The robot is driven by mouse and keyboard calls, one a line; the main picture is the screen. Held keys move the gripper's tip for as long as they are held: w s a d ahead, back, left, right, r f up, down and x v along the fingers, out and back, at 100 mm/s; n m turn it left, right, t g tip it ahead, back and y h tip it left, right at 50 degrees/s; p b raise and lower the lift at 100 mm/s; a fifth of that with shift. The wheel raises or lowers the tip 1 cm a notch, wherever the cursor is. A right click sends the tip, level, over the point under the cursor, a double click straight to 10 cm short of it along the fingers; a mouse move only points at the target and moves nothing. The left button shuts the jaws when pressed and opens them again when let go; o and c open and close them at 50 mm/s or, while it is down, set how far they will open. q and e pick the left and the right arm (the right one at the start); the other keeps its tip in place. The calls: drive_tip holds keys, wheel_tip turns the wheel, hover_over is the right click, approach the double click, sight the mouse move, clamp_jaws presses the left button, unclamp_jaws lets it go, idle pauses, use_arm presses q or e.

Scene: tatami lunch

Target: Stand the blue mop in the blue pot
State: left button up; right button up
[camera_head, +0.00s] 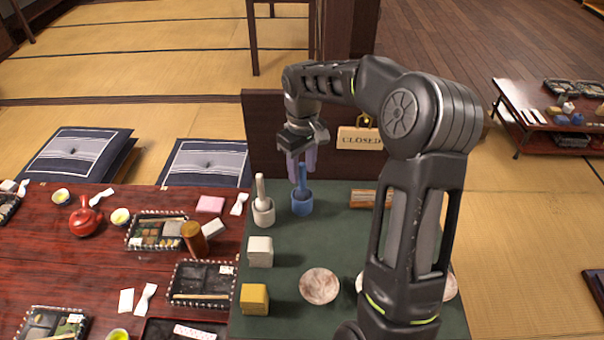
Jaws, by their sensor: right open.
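The blue mop (302,179) stands upright in the blue pot (301,205) on the dark green table mat, its lower end hidden inside the pot. My right gripper (302,168) is open above the pot, with its fingers pointing down on either side of the top of the mop's handle. I cannot tell whether a finger touches the handle. My left gripper is out of view.
A white pot with a pale mop (263,207) stands just left of the blue pot. A white block (260,251), a yellow block (254,298) and a round plate (320,286) are nearer. A dark panel with a CLOSED sign (361,138) rises behind.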

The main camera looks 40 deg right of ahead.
wheel_tip(320, 180, up, 5)
drive_tip(key=shift+r, duration=0.2)
idle(1.4)
